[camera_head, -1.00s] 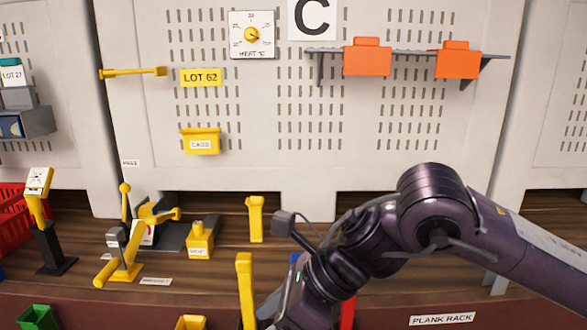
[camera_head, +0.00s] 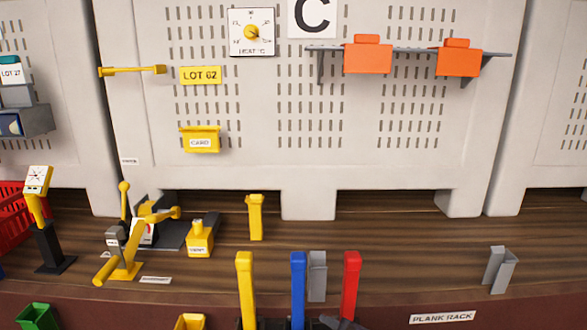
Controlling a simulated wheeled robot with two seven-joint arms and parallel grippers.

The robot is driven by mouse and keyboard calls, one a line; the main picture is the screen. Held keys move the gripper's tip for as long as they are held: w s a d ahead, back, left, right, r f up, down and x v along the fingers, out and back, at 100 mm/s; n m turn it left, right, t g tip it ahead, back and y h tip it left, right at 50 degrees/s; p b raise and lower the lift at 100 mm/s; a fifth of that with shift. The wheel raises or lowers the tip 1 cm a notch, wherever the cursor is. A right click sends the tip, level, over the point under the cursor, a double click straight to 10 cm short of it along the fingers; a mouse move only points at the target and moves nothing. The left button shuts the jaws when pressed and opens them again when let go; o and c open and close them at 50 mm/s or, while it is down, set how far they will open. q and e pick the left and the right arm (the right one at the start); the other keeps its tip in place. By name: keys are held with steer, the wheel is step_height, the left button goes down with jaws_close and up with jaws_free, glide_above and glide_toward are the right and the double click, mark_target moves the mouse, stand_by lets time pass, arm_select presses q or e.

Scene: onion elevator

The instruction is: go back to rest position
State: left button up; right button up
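Neither of my grippers can be made out in the head view. A small dark shape shows at the bottom edge beside the red upright; I cannot tell whether it is part of my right arm. A yellow upright (camera_head: 245,285), a blue upright (camera_head: 298,285) and a red upright (camera_head: 350,280) stand at the front edge of the wooden bench (camera_head: 400,265). Their lower ends are cut off by the picture edge.
A grey bracket (camera_head: 317,275) stands behind the uprights, another (camera_head: 499,270) at the right. Yellow levers (camera_head: 124,255) and a yellow post (camera_head: 256,217) stand at left. Orange boxes (camera_head: 368,56) sit on a wall shelf. The bench's right middle is clear.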

steer(key=s+d+f+m+g+h, duration=0.5)
steer(key=s+d+f+m+g, duration=0.3)
steer(key=s+d+f+m, duration=0.65)
step_height(320, 180, down, 31)
steer(key=s+n+g, duration=0.1)
steer(key=s+n, duration=0.1)
steer(key=s, duration=0.1)
steer(key=s+d+f, duration=0.2)
steer(key=s+f, duration=0.7)
steer(key=s+d+f+g, duration=0.1)
steer(key=s+f, duration=0.8)
steer(key=s, duration=0.1)
steer(key=shift+s+d+f, duration=0.2)
steer(key=shift+d, duration=0.15)
